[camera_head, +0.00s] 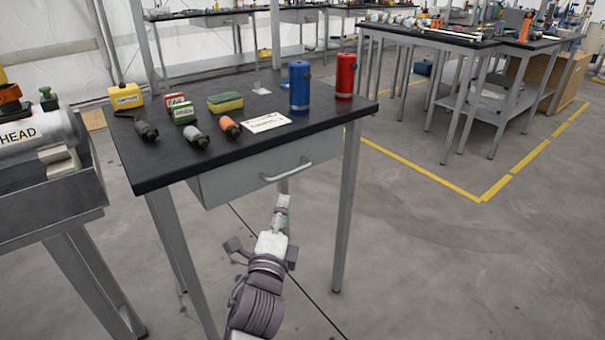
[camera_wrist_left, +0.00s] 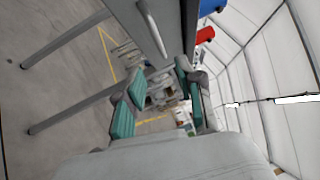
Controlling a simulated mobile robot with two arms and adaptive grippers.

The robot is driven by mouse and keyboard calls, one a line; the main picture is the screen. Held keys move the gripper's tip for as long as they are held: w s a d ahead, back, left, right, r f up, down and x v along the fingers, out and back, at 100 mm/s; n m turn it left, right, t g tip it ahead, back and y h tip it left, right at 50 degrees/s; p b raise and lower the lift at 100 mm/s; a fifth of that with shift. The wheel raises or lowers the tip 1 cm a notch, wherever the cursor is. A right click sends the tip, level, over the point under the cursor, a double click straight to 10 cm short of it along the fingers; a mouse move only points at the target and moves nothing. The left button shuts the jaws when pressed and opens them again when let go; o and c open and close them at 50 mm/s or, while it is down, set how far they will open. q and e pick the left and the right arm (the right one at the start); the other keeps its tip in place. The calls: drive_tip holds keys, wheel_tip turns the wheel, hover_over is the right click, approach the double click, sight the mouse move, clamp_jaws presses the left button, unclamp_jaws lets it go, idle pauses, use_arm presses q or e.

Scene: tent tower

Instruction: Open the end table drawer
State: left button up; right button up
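The end table (camera_head: 190,152) has a black top and grey metal legs. Its grey drawer (camera_head: 232,178) sits under the front edge and looks shut, with a silver bar handle (camera_head: 287,172) on its face. My left gripper (camera_head: 283,208) is just below the handle, apart from it. In the left wrist view my left gripper (camera_wrist_left: 158,90) is open, with its two teal-padded fingers spread and nothing between them. The handle (camera_wrist_left: 152,28) shows there above the fingers, on the drawer front (camera_wrist_left: 130,15). My right gripper is not in view.
A blue canister (camera_head: 300,88), a red canister (camera_head: 345,77), a sponge (camera_head: 225,102) and several small items stand on the tabletop. A grey metal cart (camera_head: 50,195) stands close at the left.

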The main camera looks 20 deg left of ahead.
sight(292, 172)
use_arm(q)
drive_tip(key=w, duration=0.4)
drive_tip(key=w+a+r+b, duration=0.1)
drive_tip(key=w, duration=0.7)
drive_tip(key=shift+a+r+b, duration=0.2)
drive_tip(key=shift+b, duration=0.2)
drive_tip(key=shift+w+r, duration=0.15)
drive_tip(key=shift+w, duration=0.3)
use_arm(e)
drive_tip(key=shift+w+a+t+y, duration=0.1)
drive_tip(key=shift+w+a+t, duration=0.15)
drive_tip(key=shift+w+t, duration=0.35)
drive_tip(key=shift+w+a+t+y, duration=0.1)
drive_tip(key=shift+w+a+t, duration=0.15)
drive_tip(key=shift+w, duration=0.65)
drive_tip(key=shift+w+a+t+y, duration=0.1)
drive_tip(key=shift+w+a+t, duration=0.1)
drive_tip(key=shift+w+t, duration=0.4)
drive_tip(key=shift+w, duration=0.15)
use_arm(q)
clamp_jaws()
